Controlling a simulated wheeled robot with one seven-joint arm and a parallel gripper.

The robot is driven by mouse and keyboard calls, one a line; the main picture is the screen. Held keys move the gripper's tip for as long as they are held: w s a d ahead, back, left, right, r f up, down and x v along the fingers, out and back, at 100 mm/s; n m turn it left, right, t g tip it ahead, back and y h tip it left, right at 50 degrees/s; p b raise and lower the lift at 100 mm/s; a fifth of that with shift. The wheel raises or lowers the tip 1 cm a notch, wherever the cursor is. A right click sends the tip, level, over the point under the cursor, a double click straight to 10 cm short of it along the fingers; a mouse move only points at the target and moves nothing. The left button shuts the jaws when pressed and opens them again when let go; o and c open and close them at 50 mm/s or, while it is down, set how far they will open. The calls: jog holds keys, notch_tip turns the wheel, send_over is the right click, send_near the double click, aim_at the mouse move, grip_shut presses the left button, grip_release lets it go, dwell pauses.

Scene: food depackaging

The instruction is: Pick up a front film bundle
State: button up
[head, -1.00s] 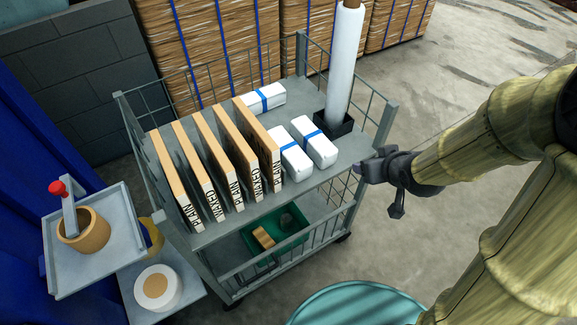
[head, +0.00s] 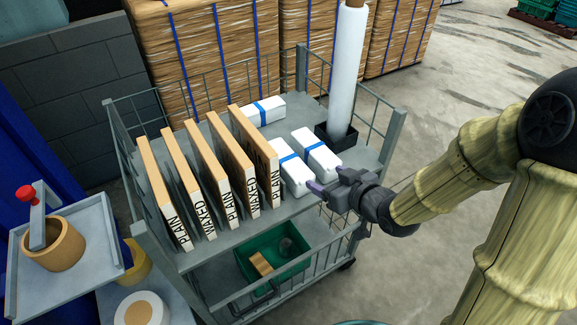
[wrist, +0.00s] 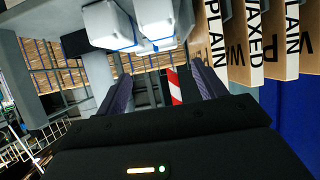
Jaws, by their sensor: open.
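Two white film bundles with blue bands lie side by side at the front of the cart's top shelf: the left one (head: 297,178) and the right one (head: 323,161). A third white bundle (head: 270,110) lies farther back. My gripper (head: 326,184) is open and empty at the shelf's front edge, close to the near ends of the front pair. The wrist view, which looks inverted, shows my gripper's parted fingers (wrist: 161,88) with the bundles (wrist: 107,27) above them in the picture. Contact with a bundle cannot be told.
Upright cartons marked PLAIN and WAXED (head: 232,165) stand left of the front bundles. A white film roll (head: 346,75) stands in a black holder (head: 322,135) behind them. Wire sides (head: 383,125) bound the cart (head: 255,228). A green bin (head: 290,258) sits on the lower shelf.

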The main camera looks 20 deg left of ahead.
jog(key=w+a+p, duration=0.1)
jog(key=a+p, duration=0.1)
send_near(289, 159)
jog(key=x, duration=0.3)
jog(key=shift+w+d+f, duration=0.15)
jog(key=shift+f, duration=0.1)
jog(key=shift+r+x, duration=0.2)
jog(key=shift+x, duration=2.4)
jog(key=c, duration=0.8)
